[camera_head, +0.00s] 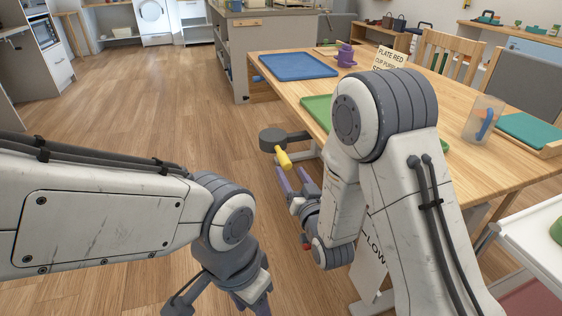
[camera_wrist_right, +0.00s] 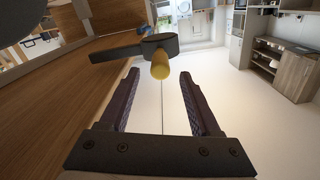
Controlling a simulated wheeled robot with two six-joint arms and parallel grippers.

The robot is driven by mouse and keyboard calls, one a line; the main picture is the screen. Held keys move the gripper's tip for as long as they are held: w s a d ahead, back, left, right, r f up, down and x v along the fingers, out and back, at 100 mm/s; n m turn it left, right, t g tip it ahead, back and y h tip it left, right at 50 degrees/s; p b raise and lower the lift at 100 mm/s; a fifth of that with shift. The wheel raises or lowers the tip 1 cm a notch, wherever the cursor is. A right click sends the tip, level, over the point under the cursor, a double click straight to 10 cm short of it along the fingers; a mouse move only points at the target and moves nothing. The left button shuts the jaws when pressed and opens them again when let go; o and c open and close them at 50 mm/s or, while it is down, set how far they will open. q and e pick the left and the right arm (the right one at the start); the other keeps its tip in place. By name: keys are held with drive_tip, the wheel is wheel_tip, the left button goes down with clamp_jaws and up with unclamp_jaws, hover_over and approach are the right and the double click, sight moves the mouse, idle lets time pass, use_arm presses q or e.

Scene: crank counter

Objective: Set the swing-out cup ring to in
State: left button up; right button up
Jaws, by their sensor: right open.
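The cup ring (camera_head: 272,138) is a dark grey part that juts out past the near left edge of the table in the head view. A yellow peg handle (camera_head: 283,158) sticks out from it. In the right wrist view the dark grey part (camera_wrist_right: 115,54) shows beside the table edge, with the yellow handle (camera_wrist_right: 160,66) pointing toward me. My right gripper (camera_head: 293,177) is open and empty just short of the handle. In the right wrist view the handle lies between the lines of its fingertips (camera_wrist_right: 159,82).
The wooden table (camera_head: 263,67) holds a blue tray (camera_head: 297,66), a green tray (camera_head: 318,108), a purple cup (camera_head: 346,56) and a sign (camera_head: 390,58). A clear cup (camera_head: 484,120) stands at right. Open floor (camera_head: 150,110) lies left of the table.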

sight(281, 155)
drive_tip(key=b+x, duration=0.1)
drive_tip(key=x, duration=0.8)
drive_tip(key=shift+w, duration=0.15)
clamp_jaws()
idle(1.1)
